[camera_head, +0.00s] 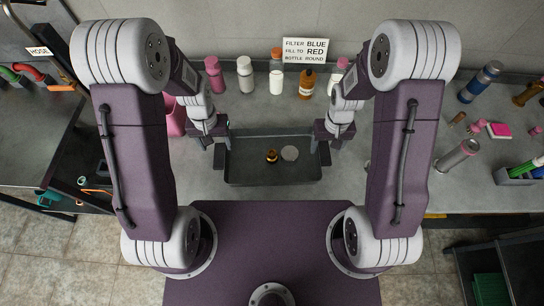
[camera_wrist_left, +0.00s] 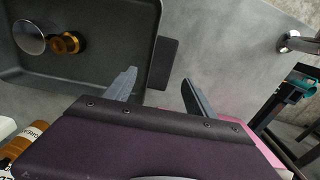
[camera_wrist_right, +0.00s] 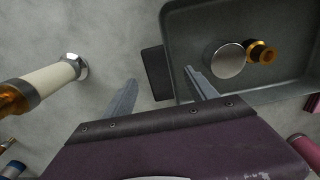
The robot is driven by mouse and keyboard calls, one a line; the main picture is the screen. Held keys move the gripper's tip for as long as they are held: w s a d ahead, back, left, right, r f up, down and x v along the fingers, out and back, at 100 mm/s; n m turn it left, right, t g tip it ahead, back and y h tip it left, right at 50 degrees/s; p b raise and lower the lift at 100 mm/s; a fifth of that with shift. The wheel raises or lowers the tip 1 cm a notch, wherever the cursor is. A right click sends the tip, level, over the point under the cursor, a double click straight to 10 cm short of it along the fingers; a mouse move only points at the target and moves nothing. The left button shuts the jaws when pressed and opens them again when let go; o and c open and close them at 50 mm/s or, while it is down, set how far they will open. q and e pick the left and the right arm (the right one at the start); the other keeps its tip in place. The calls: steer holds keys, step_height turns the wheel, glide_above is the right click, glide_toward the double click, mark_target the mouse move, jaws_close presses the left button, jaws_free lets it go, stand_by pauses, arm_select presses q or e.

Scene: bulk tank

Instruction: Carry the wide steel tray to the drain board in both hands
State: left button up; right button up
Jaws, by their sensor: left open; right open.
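The wide steel tray (camera_head: 255,174) is dark grey and sits on the grey worktop between my arms. An amber-and-brown item (camera_head: 272,156) and a round silvery disc (camera_head: 290,153) lie in it. My left gripper (camera_head: 222,143) is open at the tray's left end. In the left wrist view its fingers (camera_wrist_left: 160,84) point at the dark end handle (camera_wrist_left: 163,62), apart from it. My right gripper (camera_head: 322,141) is open at the right end. In the right wrist view its fingers (camera_wrist_right: 160,88) point at the other handle (camera_wrist_right: 155,72). I cannot identify the drain board.
Several bottles, including an amber one (camera_head: 307,84), stand behind the tray below a sign (camera_head: 305,50).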

mark_target(220, 153)
arm_select(q)
step_height(220, 153, down, 5)
arm_select(e)
step_height(220, 153, down, 5)
steer(key=shift+f, duration=0.1)
arm_select(q)
jaws_close()
arm_select(e)
jaws_close()
steer(key=shift+w, duration=0.1)
